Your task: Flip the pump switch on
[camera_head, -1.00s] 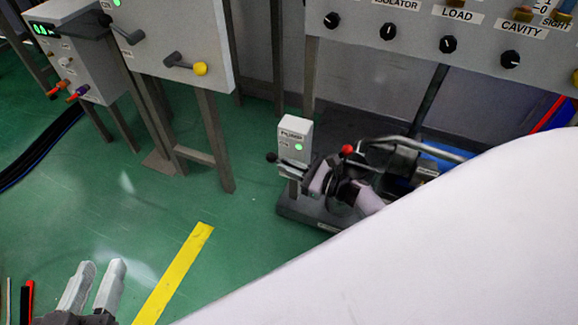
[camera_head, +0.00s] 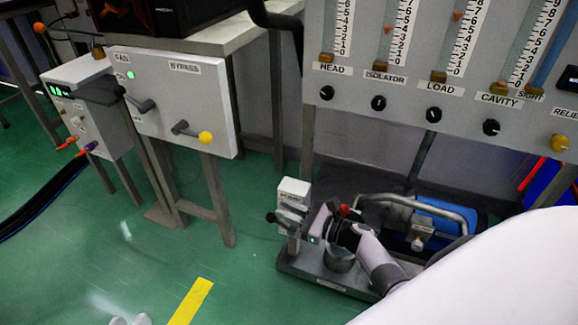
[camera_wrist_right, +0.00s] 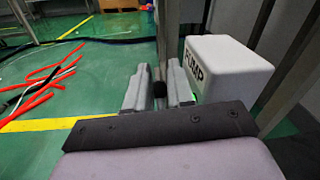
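The white pump switch box (camera_head: 294,187), labelled PUMP, stands on a post on the dark pump base. It also shows at the right in the right wrist view (camera_wrist_right: 225,72). My right gripper (camera_head: 288,217) is at the front of the box, below its label, and covers most of that face. In the right wrist view a black lever knob (camera_wrist_right: 160,92) sits between its two grey fingers (camera_wrist_right: 159,88). Whether they squeeze it is unclear. A little green glow shows beside the right finger.
The pump base (camera_head: 325,274) carries a blue motor (camera_head: 445,212) and a curved pipe close to my right gripper. Behind stand the flowmeter panel (camera_head: 350,130) and the bypass box (camera_head: 172,100) on legs. Green floor with a yellow stripe (camera_head: 190,302) is clear at front left.

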